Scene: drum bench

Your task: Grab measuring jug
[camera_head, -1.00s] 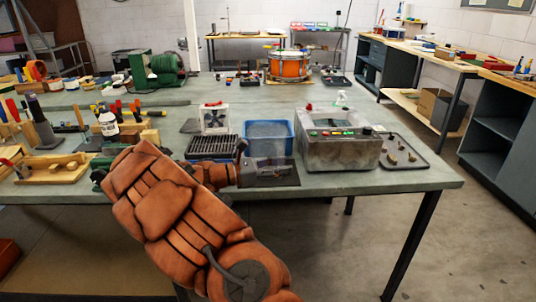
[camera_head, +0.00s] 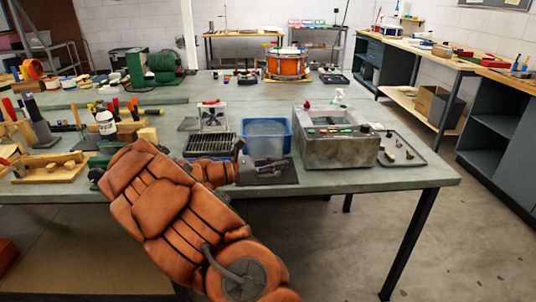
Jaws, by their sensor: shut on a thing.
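A pale, see-through vessel, which looks like the measuring jug (camera_head: 264,141), shows against the blue bin (camera_head: 289,138) at the middle of the bench. I cannot tell whether it stands inside the bin or just in front of it. My gripper (camera_head: 268,166) is just below it in the picture, at the bin's near side, over a dark mat (camera_head: 285,177). The gripper is shut on the jug. The fingers are small and the contact is hard to make out. My orange-covered arm hides part of the bench's front edge.
A grey metal tank (camera_head: 337,152) stands close right of the bin, with a dark tray of small parts (camera_head: 403,151) beyond it. A black rack (camera_head: 211,146) and a small fan unit (camera_head: 213,115) stand left. Hand tools crowd the bench's left end.

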